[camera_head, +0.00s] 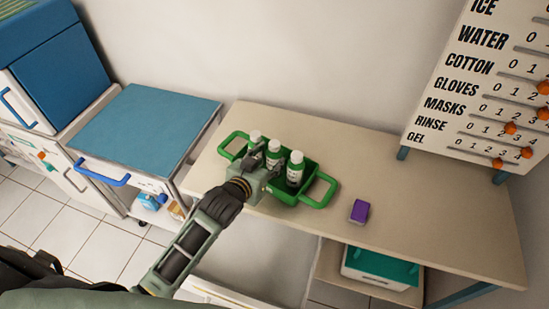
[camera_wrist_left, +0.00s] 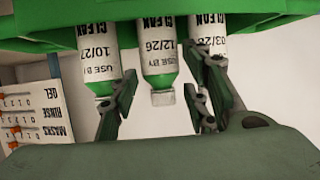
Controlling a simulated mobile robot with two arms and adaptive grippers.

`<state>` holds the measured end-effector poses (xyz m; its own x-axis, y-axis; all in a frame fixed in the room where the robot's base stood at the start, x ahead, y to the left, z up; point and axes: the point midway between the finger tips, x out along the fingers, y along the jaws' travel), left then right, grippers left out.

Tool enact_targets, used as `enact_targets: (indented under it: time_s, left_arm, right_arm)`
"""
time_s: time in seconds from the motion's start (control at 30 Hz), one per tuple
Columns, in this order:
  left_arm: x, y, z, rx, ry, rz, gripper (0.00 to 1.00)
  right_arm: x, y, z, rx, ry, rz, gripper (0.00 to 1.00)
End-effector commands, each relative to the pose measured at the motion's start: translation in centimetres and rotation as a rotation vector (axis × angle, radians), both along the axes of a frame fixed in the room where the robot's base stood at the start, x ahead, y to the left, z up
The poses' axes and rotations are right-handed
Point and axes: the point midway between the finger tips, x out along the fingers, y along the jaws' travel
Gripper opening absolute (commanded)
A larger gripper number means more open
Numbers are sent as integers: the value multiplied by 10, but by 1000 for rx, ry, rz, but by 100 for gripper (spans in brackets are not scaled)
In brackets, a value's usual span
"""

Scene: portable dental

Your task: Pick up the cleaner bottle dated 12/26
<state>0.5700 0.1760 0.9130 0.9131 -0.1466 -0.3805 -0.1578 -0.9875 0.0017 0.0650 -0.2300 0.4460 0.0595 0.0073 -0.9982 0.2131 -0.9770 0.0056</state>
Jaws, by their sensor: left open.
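Three white cleaner bottles with green bands stand in a row in a green caddy (camera_head: 319,191) on the table. The left wrist view, upside down, shows their dates: the 12/26 bottle (camera_wrist_left: 160,55) is in the middle, between the 10/27 bottle (camera_wrist_left: 98,55) and the 03/28 bottle (camera_wrist_left: 208,45). In the head view the middle bottle (camera_head: 273,155) is partly hidden by my left gripper (camera_head: 268,167). My left gripper (camera_wrist_left: 168,92) is open, with one finger on each side of the 12/26 bottle. I see gaps between the fingers and this bottle. My right gripper is not in view.
A purple box (camera_head: 359,211) lies on the table (camera_head: 430,220) right of the caddy. A counting board (camera_head: 480,90) stands at the table's right back. A blue-topped cart (camera_head: 140,125) is at the left. The table's right part is mostly clear.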

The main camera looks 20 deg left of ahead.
Motion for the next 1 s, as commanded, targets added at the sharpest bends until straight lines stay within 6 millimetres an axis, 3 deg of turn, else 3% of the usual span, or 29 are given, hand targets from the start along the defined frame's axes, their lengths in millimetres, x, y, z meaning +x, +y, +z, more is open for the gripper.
enact_targets:
  time_s: [0.2, 0.37, 0.5, 0.9, 1.0]
  left_arm:
    - [23, -4, -10, 2, 0, 0, 43]
    - [26, -4, -12, 2, -1, -1, 43]
    - [25, -4, -12, 2, 0, -1, 42]
    - [25, -4, -13, 2, 1, -1, 7]
    - [25, -4, -11, 2, -2, -1, 6]
  right_arm:
    - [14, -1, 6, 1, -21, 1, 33]
    - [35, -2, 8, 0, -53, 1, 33]
    - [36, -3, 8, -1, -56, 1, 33]
    - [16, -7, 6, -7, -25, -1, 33]
    - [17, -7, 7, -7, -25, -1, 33]
